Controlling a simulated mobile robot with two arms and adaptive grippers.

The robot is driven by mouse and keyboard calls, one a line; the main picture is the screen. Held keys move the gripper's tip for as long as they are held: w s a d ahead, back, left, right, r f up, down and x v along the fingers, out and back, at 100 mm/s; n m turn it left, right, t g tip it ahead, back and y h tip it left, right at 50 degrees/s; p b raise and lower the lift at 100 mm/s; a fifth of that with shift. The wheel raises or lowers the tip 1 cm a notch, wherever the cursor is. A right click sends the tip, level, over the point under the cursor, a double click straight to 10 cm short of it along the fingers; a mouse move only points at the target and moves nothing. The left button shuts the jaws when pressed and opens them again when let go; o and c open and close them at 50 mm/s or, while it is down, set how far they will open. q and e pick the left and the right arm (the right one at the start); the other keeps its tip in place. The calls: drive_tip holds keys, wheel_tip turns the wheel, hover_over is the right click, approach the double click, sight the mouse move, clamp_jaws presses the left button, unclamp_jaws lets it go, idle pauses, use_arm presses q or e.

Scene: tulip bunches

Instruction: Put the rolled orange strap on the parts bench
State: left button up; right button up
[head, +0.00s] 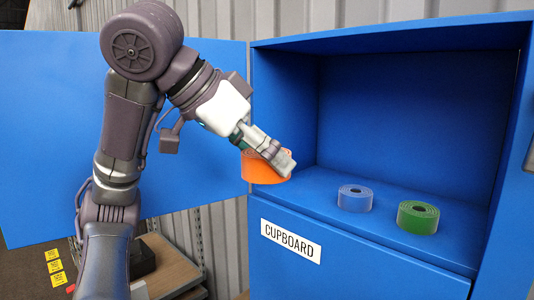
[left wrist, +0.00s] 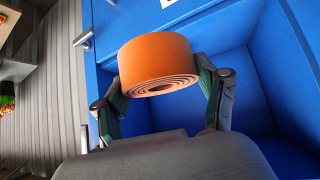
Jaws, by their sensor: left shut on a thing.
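The rolled orange strap (head: 262,168) is between the fingers of my left gripper (head: 280,158), at the left front of the open cupboard's shelf space in the head view. In the left wrist view the orange roll (left wrist: 157,62) sits between the two fingers of the left gripper (left wrist: 160,85), which are shut on its sides. The gripper hides part of the roll in the head view. My right gripper is not in view. I cannot pick out the parts bench for certain.
The blue cupboard (head: 360,255) has its door (head: 60,130) swung open to the left. A blue-grey roll (head: 355,198) and a green roll (head: 417,217) stand on its shelf. A wooden-topped surface (head: 165,268) is at the lower left, behind my arm.

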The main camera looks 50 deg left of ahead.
use_arm(q)
drive_tip(key=s, duration=0.9)
drive_tip(key=shift+d, duration=0.45)
drive_tip(key=shift+w, duration=0.15)
